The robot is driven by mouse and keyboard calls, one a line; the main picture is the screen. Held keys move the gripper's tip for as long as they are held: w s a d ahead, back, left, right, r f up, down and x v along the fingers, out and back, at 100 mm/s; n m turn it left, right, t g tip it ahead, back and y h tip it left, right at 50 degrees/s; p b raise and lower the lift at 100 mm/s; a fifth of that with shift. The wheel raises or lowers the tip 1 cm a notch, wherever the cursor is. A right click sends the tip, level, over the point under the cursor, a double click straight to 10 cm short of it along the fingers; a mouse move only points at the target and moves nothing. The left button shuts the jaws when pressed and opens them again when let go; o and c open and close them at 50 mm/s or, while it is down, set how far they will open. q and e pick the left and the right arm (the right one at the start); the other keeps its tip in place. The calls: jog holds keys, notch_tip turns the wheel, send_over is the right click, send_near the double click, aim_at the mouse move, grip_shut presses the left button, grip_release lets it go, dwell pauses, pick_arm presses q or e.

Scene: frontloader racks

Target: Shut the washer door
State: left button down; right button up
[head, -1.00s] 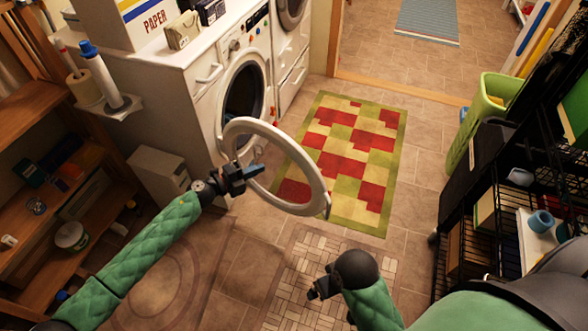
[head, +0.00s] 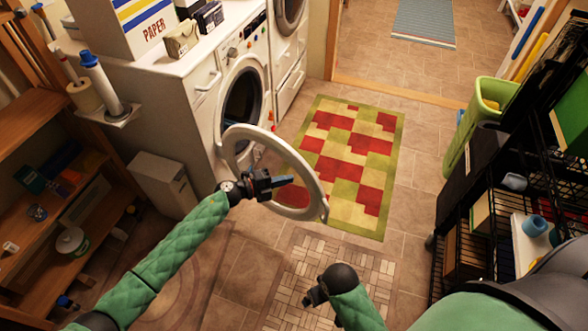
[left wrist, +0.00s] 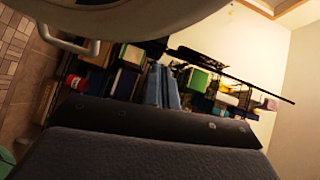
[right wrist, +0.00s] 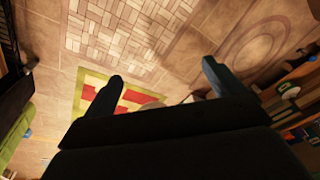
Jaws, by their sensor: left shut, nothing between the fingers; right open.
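The white washer (head: 228,120) stands at the upper middle of the head view, with its dark round opening uncovered. Its ring-shaped white door (head: 307,177) stands open, swung well out over the floor. My left gripper (head: 284,182) is shut and empty, in front of the door's lower left part in the head view; I cannot tell if it touches. In the left wrist view the door (left wrist: 130,14) fills the top edge, very close, with a pale handle (left wrist: 80,45) on it. My right gripper (head: 310,297) is open and low over the floor, away from the door; its fingers show in the right wrist view (right wrist: 163,76).
A red and green checked rug (head: 348,160) lies beyond the door. A wooden shelf (head: 40,120) is at left, and a small white cabinet (head: 160,183) stands beside the washer. A black wire rack (head: 480,235) and a green bin (head: 478,120) are at right. The middle floor is clear.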

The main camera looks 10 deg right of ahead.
aim_at(305, 168)
pick_arm(q)
jog(key=shift+w+d+f+p, duration=0.2)
jog(key=shift+w+d+p, duration=0.1)
jog(key=shift+w+d, duration=0.65)
jog(key=shift+w+d+f+p, duration=0.15)
jog(key=shift+w+d+p, duration=0.15)
jog(key=shift+w+d, duration=0.6)
pick_arm(e)
notch_tip(305, 168, down, 6)
jog(key=shift+d+f, duration=0.15)
jog(key=shift+f, duration=0.05)
pick_arm(q)
jog(key=shift+s+d, duration=0.15)
jog(key=shift+s, duration=0.05)
